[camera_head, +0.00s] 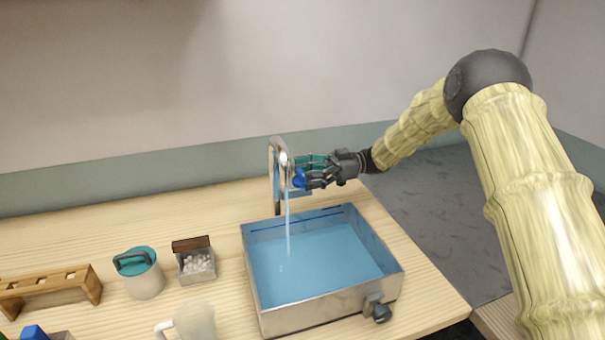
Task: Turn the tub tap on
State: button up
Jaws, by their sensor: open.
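The metal tap (275,170) stands at the back left corner of the tub. A pale blue stream of water (287,225) falls from it into the tub. The tub (290,312) is a metal basin with blue water inside. My gripper (306,180) is open at the tap, with its fingers around or beside the blue tap handle (299,178). The fingers hide part of the handle, so I cannot tell whether they touch it.
A dark knob (381,312) sticks out of the tub's front right. On the left are a lidded canister (145,283), a small box of white pieces (197,280), a wooden rack (50,292) and a pale jug (194,322). The table between rack and tap is clear at the back.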

jog(key=v, duration=1)
jog(key=shift+d, duration=0.25)
jog(key=shift+w, duration=0.1)
